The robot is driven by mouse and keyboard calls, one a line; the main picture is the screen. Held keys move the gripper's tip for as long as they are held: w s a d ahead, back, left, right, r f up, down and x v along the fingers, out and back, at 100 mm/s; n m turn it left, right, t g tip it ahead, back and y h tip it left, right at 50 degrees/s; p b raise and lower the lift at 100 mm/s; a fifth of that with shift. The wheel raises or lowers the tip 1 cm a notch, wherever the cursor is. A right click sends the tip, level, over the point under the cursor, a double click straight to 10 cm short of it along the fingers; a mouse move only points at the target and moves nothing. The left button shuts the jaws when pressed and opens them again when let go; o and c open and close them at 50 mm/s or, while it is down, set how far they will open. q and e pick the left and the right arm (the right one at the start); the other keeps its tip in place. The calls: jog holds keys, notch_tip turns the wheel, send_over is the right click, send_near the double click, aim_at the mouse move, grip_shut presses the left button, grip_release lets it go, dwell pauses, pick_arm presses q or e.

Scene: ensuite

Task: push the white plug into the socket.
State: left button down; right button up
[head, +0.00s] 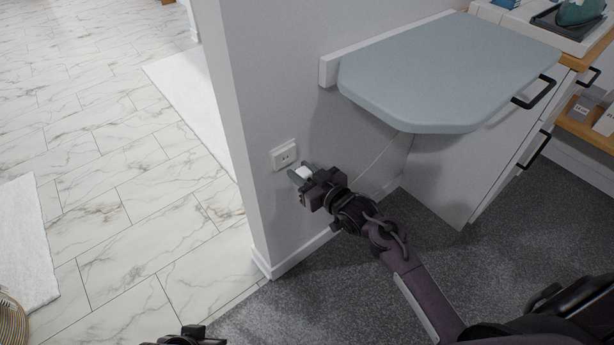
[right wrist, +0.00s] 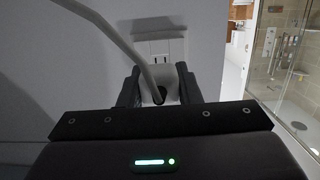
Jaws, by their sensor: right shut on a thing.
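The white wall socket (head: 284,155) is low on the narrow wall, left of my right gripper in the head view. It also shows in the right wrist view (right wrist: 166,46), straight beyond the fingers. My right gripper (head: 301,176) is shut on the white plug (head: 300,173), close to the socket. The plug shows between the dark fingers in the right wrist view (right wrist: 166,76), partly covered by its cable (right wrist: 138,45). The plug's front and prongs are hidden, so I cannot tell whether it touches the socket. My left gripper (head: 190,336) shows only in part at the bottom edge.
A grey-blue shelf top (head: 450,70) juts from the wall, above and right of my right gripper. A white drawer cabinet (head: 462,165) stands below it. Grey carpet (head: 330,290) lies beneath. The wall's corner is left of the socket, with marble-look tiles (head: 120,190) beyond.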

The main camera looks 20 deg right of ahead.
aim_at(299, 169)
jog(key=shift+w+a, duration=0.25)
jog(key=shift+w, duration=0.4)
jog(key=shift+p, duration=0.85)
dwell(1.2)
jog(key=shift+b+x, duration=0.45)
jog(key=shift+x, duration=0.8)
